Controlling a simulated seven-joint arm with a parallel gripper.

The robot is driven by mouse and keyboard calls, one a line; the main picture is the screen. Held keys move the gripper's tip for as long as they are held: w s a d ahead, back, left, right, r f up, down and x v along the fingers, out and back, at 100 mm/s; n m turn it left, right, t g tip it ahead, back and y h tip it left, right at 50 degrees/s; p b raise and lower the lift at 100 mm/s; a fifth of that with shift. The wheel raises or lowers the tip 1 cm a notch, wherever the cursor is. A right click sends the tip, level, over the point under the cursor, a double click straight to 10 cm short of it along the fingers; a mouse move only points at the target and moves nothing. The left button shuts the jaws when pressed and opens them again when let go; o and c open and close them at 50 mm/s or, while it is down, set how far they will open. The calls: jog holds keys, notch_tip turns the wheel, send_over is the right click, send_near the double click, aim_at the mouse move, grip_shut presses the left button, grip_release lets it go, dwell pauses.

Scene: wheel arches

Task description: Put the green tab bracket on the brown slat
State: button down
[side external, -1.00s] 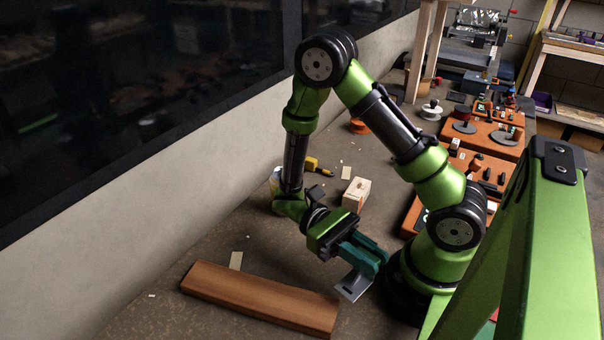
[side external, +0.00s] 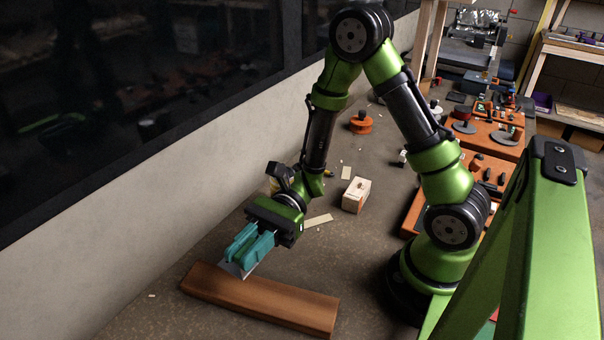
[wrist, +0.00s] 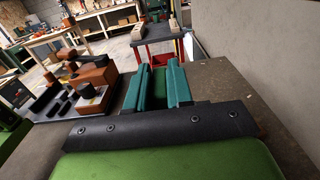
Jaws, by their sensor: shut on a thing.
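The brown slat (side external: 270,301) lies flat on the bench at the front in the side external view. My gripper (side external: 246,256) has teal fingers and points down over the slat's left half. It is shut on the tab bracket (side external: 233,270), whose plate looks grey in the side view. The plate's lower edge overlaps the slat's far edge in the picture; I cannot tell whether they touch. In the wrist view a green face of the bracket (wrist: 158,84) shows between the two teal fingers. The fingers hide the rest of it.
A pale wooden block (side external: 356,195) stands behind and right of my gripper. A thin pale strip (side external: 318,220) lies near it, and an orange round part (side external: 361,122) is farther back. A wall runs along the left; bench beside the slat is clear.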

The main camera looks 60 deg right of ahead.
aim_at(250, 271)
jog(key=shift+f, duration=3.15)
jog(key=shift+f, duration=0.1)
jog(key=c, duration=1)
grip_release()
